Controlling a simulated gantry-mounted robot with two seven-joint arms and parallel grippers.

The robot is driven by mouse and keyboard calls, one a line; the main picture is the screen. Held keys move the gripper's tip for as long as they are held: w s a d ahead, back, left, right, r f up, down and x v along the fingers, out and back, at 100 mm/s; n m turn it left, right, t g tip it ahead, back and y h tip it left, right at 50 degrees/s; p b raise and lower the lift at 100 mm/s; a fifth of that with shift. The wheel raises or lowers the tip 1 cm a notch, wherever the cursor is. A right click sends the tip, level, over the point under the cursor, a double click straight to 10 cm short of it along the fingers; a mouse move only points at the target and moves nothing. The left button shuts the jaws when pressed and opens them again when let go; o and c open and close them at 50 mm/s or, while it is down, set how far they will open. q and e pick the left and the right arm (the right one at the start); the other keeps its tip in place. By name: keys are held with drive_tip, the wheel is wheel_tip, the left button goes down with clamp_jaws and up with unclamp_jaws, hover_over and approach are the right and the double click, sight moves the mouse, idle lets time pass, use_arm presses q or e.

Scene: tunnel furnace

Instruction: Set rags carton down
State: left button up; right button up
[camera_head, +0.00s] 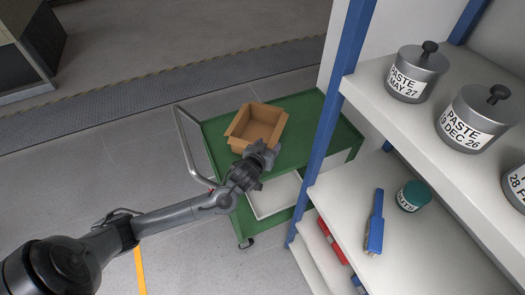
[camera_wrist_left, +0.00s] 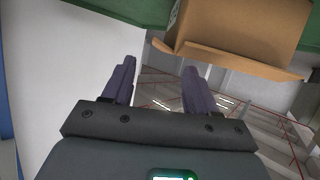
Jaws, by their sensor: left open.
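The rags carton, an open brown cardboard box (camera_head: 257,125), sits on the green top of a cart (camera_head: 303,152). It looks empty from the head view. My left gripper (camera_head: 265,150) is at the carton's near side, and its fingertips are partly hidden there. In the left wrist view the two fingers (camera_wrist_left: 157,85) stand apart with nothing between them. The carton (camera_wrist_left: 240,30) shows beyond the fingers, its flap edge close to the right finger. I cannot tell whether they touch. My right gripper is in neither view.
A shelf unit with blue posts (camera_head: 322,140) stands right of the cart. Its upper shelf holds several paste pots (camera_head: 417,72); a lower shelf holds a blue-handled brush (camera_head: 375,222) and a teal-lidded jar (camera_head: 413,196). The cart has a grey handle (camera_head: 188,150). Floor left is open.

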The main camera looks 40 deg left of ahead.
use_arm(q)
drive_tip(key=s+d+f+m+g+h, duration=0.1)
drive_tip(key=s+d, duration=0.4)
drive_tip(key=s, duration=0.5)
drive_tip(key=s+d+f+m+g+h, duration=0.2)
drive_tip(key=s+d+g, duration=0.3)
drive_tip(key=s, duration=0.4)
drive_tip(key=s+d+f+m+g+h, duration=0.1)
drive_tip(key=s+d, duration=0.4)
drive_tip(key=s, duration=0.5)
drive_tip(key=f+m+g, duration=0.1)
drive_tip(key=m+g, duration=0.1)
drive_tip(key=shift+s+m+h+p, duration=0.3)
drive_tip(key=shift+m+h+p, duration=0.1)
drive_tip(key=shift+d, duration=0.1)
wheel_tip(320, 180, up, 35)
drive_tip(key=p, duration=3.5)
drive_tip(key=shift+f, duration=0.15)
